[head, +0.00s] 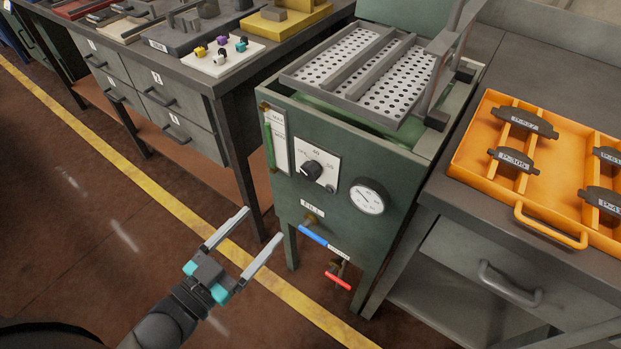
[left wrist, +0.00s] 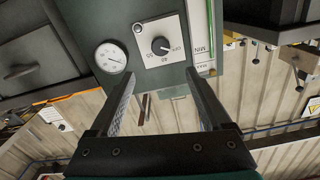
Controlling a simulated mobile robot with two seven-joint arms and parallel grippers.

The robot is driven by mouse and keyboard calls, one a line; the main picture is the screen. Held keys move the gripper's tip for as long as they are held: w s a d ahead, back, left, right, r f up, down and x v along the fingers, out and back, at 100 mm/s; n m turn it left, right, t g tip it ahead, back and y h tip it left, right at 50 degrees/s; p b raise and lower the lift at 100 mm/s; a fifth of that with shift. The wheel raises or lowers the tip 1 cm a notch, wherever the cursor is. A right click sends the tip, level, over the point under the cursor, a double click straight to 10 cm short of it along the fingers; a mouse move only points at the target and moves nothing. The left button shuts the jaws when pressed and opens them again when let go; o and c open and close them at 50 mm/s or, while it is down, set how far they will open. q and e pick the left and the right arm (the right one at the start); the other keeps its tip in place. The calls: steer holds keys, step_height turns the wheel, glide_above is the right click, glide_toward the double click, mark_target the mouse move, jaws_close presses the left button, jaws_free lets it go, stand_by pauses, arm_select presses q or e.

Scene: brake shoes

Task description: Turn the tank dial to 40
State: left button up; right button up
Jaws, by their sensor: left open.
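The tank dial is a black knob (head: 311,171) on a white plate (head: 328,161) on the front of the green tank (head: 393,184). In the left wrist view, the picture is upside down, and the knob (left wrist: 160,46) shows with OFF, 40 and 55 marked around it. Its light mark appears to point toward OFF. My left gripper (head: 264,222) is open and empty, in front of the tank and lower left of the knob, apart from it. In the left wrist view its fingers (left wrist: 160,73) spread to either side, with the knob beyond the tips. My right gripper is out of view.
A round gauge (head: 367,197) sits right of the dial, and a level tube (head: 270,145) left of it. A blue-handled valve (head: 314,237) and a red-handled valve (head: 338,280) stick out below. Benches stand on both sides; an orange tray (head: 483,180) is at right.

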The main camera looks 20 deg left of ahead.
mark_target(307, 175)
arm_select(q)
steer(key=b+x, duration=0.3)
steer(key=x, duration=1)
steer(key=shift+a+f, duration=0.1)
steer(key=shift+f, duration=0.05)
steer(key=shift+x, duration=1)
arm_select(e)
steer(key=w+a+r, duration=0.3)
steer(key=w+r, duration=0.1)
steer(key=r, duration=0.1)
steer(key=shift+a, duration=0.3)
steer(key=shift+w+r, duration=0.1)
arm_select(q)
jaws_close()
